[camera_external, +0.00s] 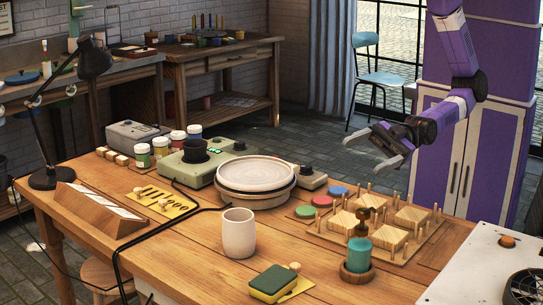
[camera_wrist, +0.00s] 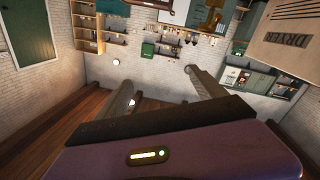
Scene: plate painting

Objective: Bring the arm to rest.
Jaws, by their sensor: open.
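My gripper (camera_external: 384,151) is in the upper right of the external view, at the end of my purple arm. It hangs in the air above the far right side of the wooden table (camera_external: 190,262), apart from everything on it. Its two fingers are spread and nothing is between them. In the wrist view my gripper (camera_wrist: 160,88) points across the room, its fingers apart and empty. A white brick wall and shelves lie beyond them.
Below my gripper stands a wooden pegged rack (camera_external: 432,243) with square blocks. A turntable with a white plate (camera_external: 256,173), a white cup (camera_external: 239,233), a teal cylinder (camera_external: 360,255) and a sponge (camera_external: 272,281) stand on the table. A box marked DRYER (camera_wrist: 290,45) shows upper right in the wrist view.

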